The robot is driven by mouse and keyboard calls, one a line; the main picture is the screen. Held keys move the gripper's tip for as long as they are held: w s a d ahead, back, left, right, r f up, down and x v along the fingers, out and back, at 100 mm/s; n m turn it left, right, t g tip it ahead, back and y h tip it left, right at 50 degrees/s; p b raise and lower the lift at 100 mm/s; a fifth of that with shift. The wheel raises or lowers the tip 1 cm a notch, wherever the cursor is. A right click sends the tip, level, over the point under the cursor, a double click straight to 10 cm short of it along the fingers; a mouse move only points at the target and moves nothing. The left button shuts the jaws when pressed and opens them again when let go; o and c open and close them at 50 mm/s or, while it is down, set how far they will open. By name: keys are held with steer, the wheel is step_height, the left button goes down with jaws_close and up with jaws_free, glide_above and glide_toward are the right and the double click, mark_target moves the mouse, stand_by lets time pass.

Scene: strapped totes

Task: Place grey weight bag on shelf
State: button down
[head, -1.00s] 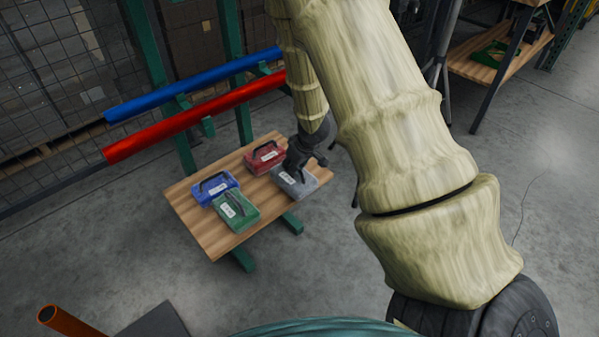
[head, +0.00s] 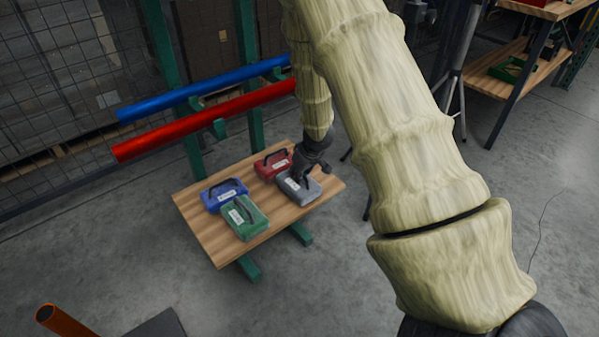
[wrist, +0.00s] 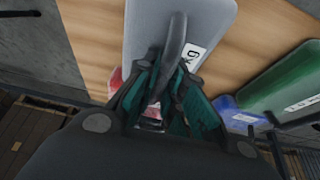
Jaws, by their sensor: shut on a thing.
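The grey weight bag (head: 298,189) is at the right end of a wooden shelf (head: 225,248), within its front edge in the head view. My gripper (head: 303,172) is over it, shut on its dark handle. In the wrist view the bag (wrist: 145,25) shows a white label, and its handle runs between the fingers of my gripper (wrist: 165,95). The bag looks level and seems at the shelf surface, but I cannot tell whether it touches the wood.
A red bag (head: 272,165) is close behind the grey one. A blue bag (head: 222,194) and a green bag (head: 244,217) stand to the left. A red bar (head: 200,122) and a blue bar (head: 205,89) run behind the shelf. Open floor lies in front.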

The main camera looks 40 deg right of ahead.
stand_by(0.4)
steer(key=c, duration=1.5)
jaws_free()
steer(key=shift+f, duration=0.1)
steer(key=p+v, duration=0.6)
steer(key=v, duration=0.6)
steer(key=s+a+f+g+y, duration=0.1)
steer(key=s+a+f, duration=0.6)
steer(key=a+f, duration=0.3)
steer(key=s+a+f+g, duration=0.1)
steer(key=s+a+f, duration=0.3)
steer(key=s, duration=0.5)
steer(key=s+a+f+g+h, duration=0.1)
steer(key=s+a+f, duration=0.3)
steer(key=s, duration=0.5)
steer(key=s+a+f+m+g, duration=0.1)
steer(key=s+a+f, duration=0.3)
steer(key=s, duration=0.6)
step_height(320, 180, down, 2)
steer(key=shift+a, duration=0.3)
steer(key=shift+s, duration=0.1)
